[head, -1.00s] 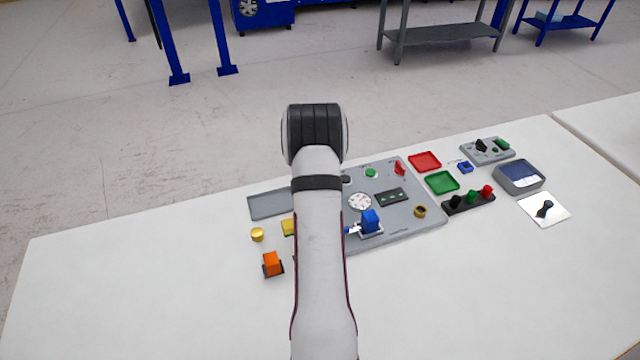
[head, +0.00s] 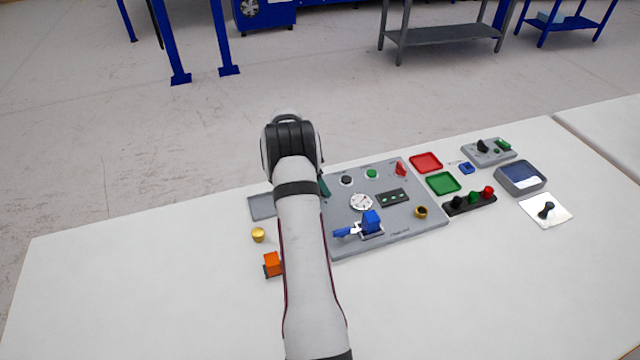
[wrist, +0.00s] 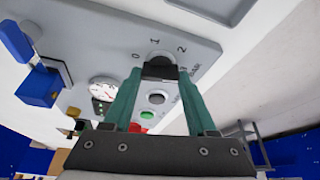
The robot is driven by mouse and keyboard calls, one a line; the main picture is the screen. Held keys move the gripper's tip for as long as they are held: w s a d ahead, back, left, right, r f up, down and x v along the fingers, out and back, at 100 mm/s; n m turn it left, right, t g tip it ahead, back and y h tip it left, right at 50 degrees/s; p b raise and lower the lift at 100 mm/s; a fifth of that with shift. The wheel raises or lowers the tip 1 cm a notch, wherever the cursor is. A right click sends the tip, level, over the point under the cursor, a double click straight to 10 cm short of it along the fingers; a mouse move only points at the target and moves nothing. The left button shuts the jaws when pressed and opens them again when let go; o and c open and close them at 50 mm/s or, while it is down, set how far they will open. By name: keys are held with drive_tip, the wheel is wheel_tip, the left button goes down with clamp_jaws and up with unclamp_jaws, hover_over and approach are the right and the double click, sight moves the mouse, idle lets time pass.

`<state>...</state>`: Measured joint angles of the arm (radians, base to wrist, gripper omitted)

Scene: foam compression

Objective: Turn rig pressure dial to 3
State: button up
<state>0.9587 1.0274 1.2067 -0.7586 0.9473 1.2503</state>
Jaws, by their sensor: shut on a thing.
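The pressure dial (wrist: 160,70) is a dark knob on the grey rig panel, with printed marks 0, 1 and 2 around it in the wrist view; further print to its right is partly covered. My gripper (wrist: 156,82) has its two green fingers shut on the sides of the knob. Which mark the knob points to is not clear. In the head view my arm hides the dial, and only a bit of a green finger (head: 324,186) shows at the left side of the rig panel (head: 400,230).
The panel also carries a white gauge (head: 361,202), a blue clamp block (head: 371,221), a green button (head: 371,173) and a red switch (head: 401,168). An orange block (head: 271,264) and a yellow knob (head: 258,235) lie left of my arm.

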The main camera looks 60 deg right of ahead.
drive_tip(key=shift+w+m+g+y, duration=0.1)
drive_tip(key=shift+m+g+y, duration=0.25)
drive_tip(key=shift+m, duration=0.85)
drive_tip(key=o, duration=1.4)
drive_tip(key=shift+c, duration=0.2)
drive_tip(key=v, duration=1.5)
drive_tip(key=shift+w+r, duration=0.15)
drive_tip(key=shift+r, duration=0.25)
